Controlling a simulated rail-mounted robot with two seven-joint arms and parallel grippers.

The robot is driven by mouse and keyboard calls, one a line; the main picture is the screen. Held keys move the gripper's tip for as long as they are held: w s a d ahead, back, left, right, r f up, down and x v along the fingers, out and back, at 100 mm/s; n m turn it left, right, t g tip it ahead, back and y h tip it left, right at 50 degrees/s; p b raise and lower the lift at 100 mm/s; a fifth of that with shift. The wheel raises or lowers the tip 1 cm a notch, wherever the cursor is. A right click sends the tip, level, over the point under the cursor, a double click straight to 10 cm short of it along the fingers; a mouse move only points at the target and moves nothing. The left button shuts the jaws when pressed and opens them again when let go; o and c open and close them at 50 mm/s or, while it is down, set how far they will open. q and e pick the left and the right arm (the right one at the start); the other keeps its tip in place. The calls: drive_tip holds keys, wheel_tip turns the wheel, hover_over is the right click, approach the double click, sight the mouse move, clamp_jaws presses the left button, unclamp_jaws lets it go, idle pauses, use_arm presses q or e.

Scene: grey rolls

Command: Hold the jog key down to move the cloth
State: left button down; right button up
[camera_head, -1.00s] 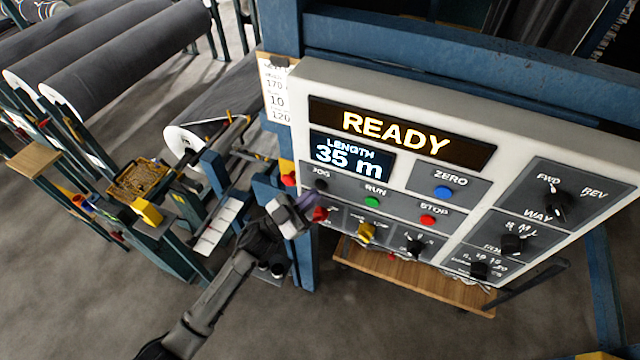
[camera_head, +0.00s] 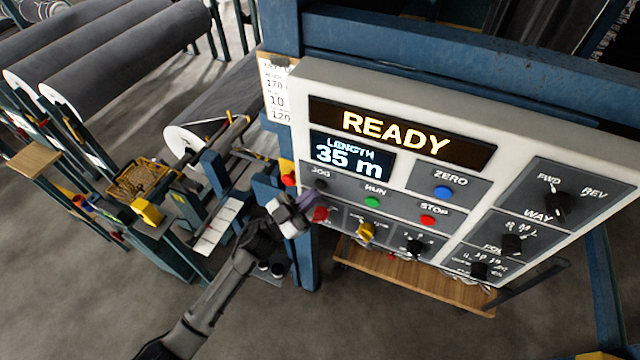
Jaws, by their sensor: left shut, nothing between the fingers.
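The control panel (camera_head: 460,165) is a white box with grey key plates, mounted on a blue frame. Its display (camera_head: 400,133) reads READY, and the length display (camera_head: 350,157) reads 35 m. The black jog key (camera_head: 320,184) sits at the panel's left, under the label JOG. My left gripper (camera_head: 311,201) is shut and empty, with its tip just below the jog key; I cannot tell whether it touches the panel. The grey cloth (camera_head: 225,95) lies on the machine behind, with a roll's white end showing. My right gripper is not in view.
A green run key (camera_head: 372,202), red stop key (camera_head: 428,220) and blue zero key (camera_head: 443,192) are to the right. A red knob (camera_head: 320,214) and a yellow knob (camera_head: 366,231) sit low on the panel. A wooden shelf (camera_head: 420,277) is below.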

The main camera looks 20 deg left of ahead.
use_arm(q)
drive_tip(key=shift+w, duration=0.15)
drive_tip(key=shift+w, duration=0.25)
drive_tip(key=shift+w, duration=0.4)
idle(7.2)
